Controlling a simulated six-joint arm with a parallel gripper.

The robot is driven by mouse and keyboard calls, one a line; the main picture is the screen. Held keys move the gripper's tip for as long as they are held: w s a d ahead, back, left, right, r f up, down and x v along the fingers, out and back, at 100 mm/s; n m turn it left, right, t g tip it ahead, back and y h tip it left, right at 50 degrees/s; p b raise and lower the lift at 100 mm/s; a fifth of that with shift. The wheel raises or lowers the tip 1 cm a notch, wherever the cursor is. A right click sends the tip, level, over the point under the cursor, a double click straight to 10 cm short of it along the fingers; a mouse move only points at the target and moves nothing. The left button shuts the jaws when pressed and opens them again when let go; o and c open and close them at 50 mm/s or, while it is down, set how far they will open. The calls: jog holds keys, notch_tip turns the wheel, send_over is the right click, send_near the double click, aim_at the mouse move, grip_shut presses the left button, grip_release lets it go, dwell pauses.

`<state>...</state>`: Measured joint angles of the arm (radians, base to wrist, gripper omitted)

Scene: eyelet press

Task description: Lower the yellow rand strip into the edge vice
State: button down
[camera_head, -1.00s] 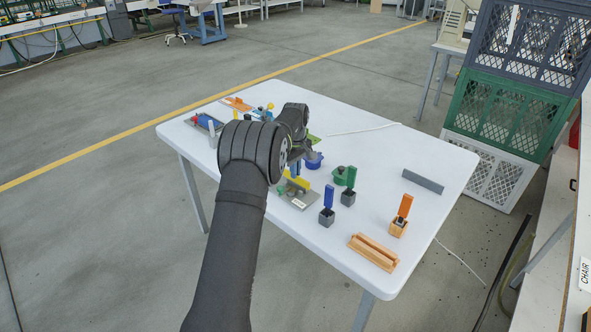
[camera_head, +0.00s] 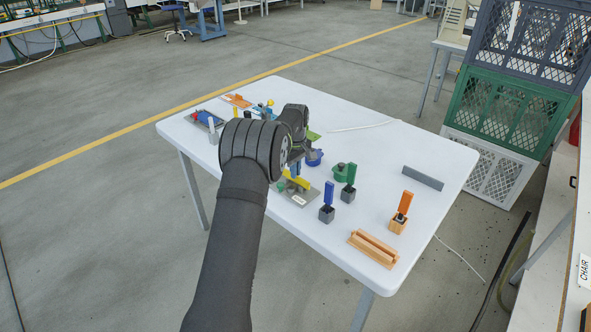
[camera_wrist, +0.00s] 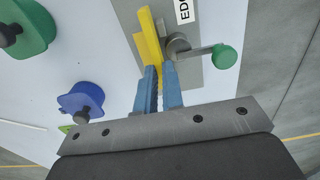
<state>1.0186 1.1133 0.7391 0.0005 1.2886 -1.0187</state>
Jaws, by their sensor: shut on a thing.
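The yellow rand strip (camera_wrist: 150,36) runs up from between the blue fingertips of my gripper (camera_wrist: 160,82) in the wrist view. My gripper is shut on its near end. The edge vice (camera_wrist: 192,67) is a grey plate with a round metal part, a lever with a green knob and a partly cut-off label. The strip lies along the left side of the round part; I cannot tell how deep it sits. In the head view the yellow strip (camera_head: 297,181) is over the vice's grey plate (camera_head: 301,198), and my arm hides part of it.
A blue round piece (camera_head: 314,158) and a green one (camera_head: 338,172) stand nearby. Blue, green and orange upright tools (camera_head: 404,205) stand in holders to the right. An orange grooved block (camera_head: 373,248) and a grey bar (camera_head: 423,178) lie further right. White table between them is clear.

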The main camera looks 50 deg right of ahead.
jog(key=shift+f, duration=0.15)
jog(key=c, duration=1.5)
grip_release()
jog(key=shift+r, duration=3.05)
jog(key=shift+f, duration=3.05)
